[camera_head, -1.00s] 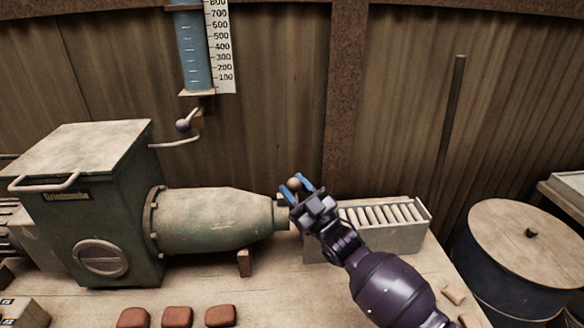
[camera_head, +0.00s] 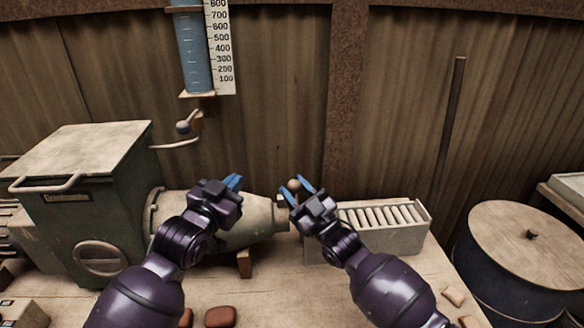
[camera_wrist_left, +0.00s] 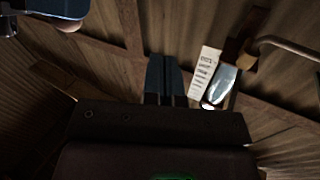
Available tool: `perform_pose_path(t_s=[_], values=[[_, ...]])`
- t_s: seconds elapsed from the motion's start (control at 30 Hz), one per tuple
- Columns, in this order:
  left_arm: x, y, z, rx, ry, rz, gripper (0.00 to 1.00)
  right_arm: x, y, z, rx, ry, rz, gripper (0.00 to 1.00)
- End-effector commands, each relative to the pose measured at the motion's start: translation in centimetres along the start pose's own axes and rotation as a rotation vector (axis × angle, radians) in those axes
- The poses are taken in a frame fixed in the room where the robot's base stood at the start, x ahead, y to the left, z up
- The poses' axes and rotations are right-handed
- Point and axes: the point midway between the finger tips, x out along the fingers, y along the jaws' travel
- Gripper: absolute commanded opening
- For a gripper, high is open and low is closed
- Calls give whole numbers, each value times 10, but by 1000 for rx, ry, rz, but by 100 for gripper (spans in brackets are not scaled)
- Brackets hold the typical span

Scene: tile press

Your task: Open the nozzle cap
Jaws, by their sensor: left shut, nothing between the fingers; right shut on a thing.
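The press's tapered nozzle barrel (camera_head: 258,222) points right from the green machine. At its narrow tip is a small round brown knob (camera_head: 294,185), which seems to belong to the nozzle cap; the cap itself is mostly hidden behind my right gripper. My right gripper (camera_head: 297,186) has its blue fingers on either side of the knob and is shut on it. My left gripper (camera_head: 234,182) is shut and empty, above the barrel and left of the knob. Its closed fingers (camera_wrist_left: 165,78) show in the left wrist view, with nothing between them.
A crate of pale cylinders (camera_head: 365,244) stands right of the nozzle. A lidded barrel (camera_head: 528,245) is at the far right. A crank handle (camera_head: 183,127) and a blue gauge tube (camera_head: 193,52) are on the wall behind. A red-brown block (camera_head: 220,316) lies in front.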

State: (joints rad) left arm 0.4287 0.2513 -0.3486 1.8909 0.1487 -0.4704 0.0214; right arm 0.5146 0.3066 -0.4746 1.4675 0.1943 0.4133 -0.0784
Motion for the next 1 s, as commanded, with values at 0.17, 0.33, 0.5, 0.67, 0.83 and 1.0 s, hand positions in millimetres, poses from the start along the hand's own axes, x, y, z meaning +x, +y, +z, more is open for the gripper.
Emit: perform_pose_path(t_s=[0.17, 0.33, 0.5, 0.67, 0.83, 1.0], values=[[35, 14, -44, 6, 21, 73, 0, 0, 0, 0, 0, 0, 0, 0], [63, 29, -82, 6, 16, 140, 0, 0, 0, 0, 0, 0, 0, 0], [87, 44, -118, 1, -11, 203, 0, 0, 0, 0, 0, 0, 0, 0], [106, 58, -149, -5, -56, 254, 0, 0, 0, 0, 0, -1, 0, 0], [123, 72, -180, -16, -126, 295, 0, 0, 0, 0, 0, -1, 0, 0], [135, 83, -207, -34, -223, 319, 0, 0, 0, 0, 0, -1, 0, 0]])
